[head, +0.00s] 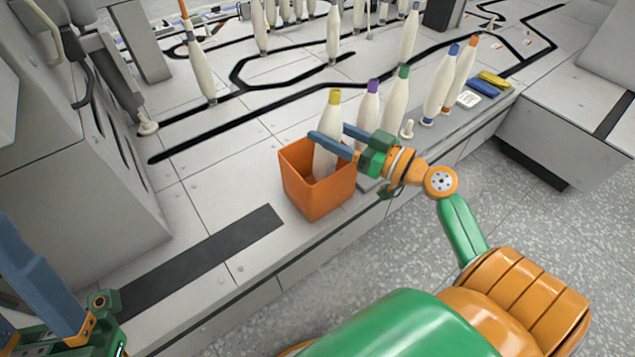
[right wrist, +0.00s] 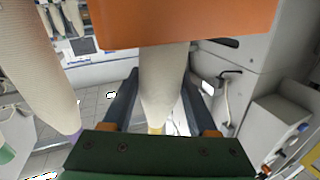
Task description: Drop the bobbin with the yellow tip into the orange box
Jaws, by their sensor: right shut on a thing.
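The bobbin with the yellow tip (head: 327,152) stands nearly upright, tip up, with its lower end hidden behind the front wall of the orange box (head: 308,199). My right gripper (head: 338,143) is shut on it, one blue finger on each side. In the right wrist view the bobbin (right wrist: 163,85) lies between both fingers, its yellow tip (right wrist: 156,130) near the palm. The orange box (right wrist: 185,20) covers its far end there. My left gripper (head: 40,285) is at the lower left, far from the box; its finger gap is not clear.
Bobbins with purple (head: 373,86), green (head: 403,72), blue (head: 453,50) and orange (head: 473,42) tips stand right of the box in a row. More bobbins stand farther back. A dark strip (head: 200,260) lies on clear surface left of the box.

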